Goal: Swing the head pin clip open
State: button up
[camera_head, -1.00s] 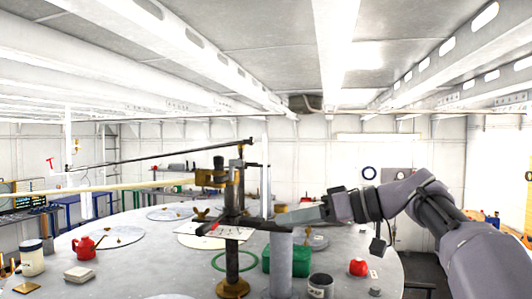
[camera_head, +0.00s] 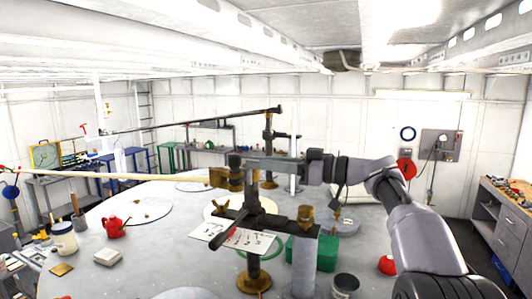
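A dark stand (camera_head: 252,228) with crossed bars and a brass foot rises from the round grey table. A brass head fitting (camera_head: 226,178) with a dark top sits near its upper end, on the inner end of a long pale pole (camera_head: 110,176). My gripper (camera_head: 248,162) reaches in from the right, level, with its grey fingers at the right side of the brass fitting. They overlap it in the picture; I cannot tell whether they touch it. The head pin clip is too small or hidden to make out. The gap between my fingers does not show.
A second dark post (camera_head: 269,150) carries a long dark pole behind. A green box (camera_head: 312,250), a dark jar (camera_head: 345,284) and a red object (camera_head: 388,265) stand at the right. A red can (camera_head: 113,228) and a pale pot (camera_head: 64,238) stand at the left.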

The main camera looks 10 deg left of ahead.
aim_at(252, 163)
jog(key=a, duration=0.5)
jog(key=shift+s+a, duration=0.2)
jog(key=shift+s, duration=0.1)
jog(key=shift+w+f, duration=0.1)
jog(key=shift+w, duration=0.2)
jog(key=shift+d+r, duration=0.2)
jog(key=shift+d, duration=0.85)
jog(key=c, duration=0.3)
jog(key=shift+s+d+r, duration=0.1)
jog(key=shift+s, duration=0.1)
grip_shut()
jog(key=shift+a, duration=0.2)
jog(key=shift+w+p, duration=0.1)
jog(key=shift+p, duration=0.2)
